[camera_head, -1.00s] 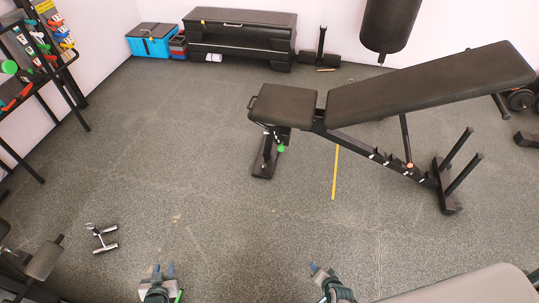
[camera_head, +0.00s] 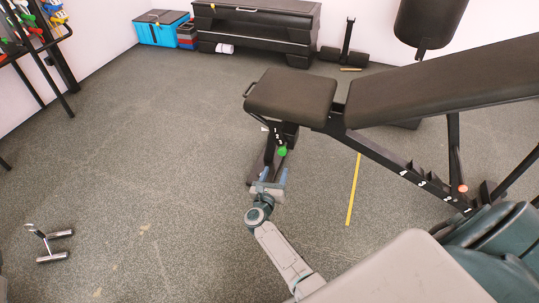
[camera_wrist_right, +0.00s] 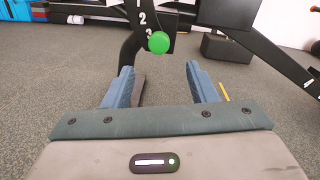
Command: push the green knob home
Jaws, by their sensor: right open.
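The green knob (camera_head: 282,151) sits on the dark post under the seat of the black weight bench (camera_head: 290,93), beside white numbers. My right gripper (camera_head: 272,176) is just below and in front of the knob, with its two fingers pointing toward the post. In the right wrist view the knob (camera_wrist_right: 159,42) shows ahead, above the space between the open blue fingers (camera_wrist_right: 160,84). Nothing is between the fingers, and they look apart from the knob. My left gripper is not in view.
The sloping backrest (camera_head: 450,80) and its numbered rail (camera_head: 410,175) fill the right side. A yellow strip (camera_head: 353,190) lies on the floor. A small chrome-handled item (camera_head: 50,244) lies at lower left.

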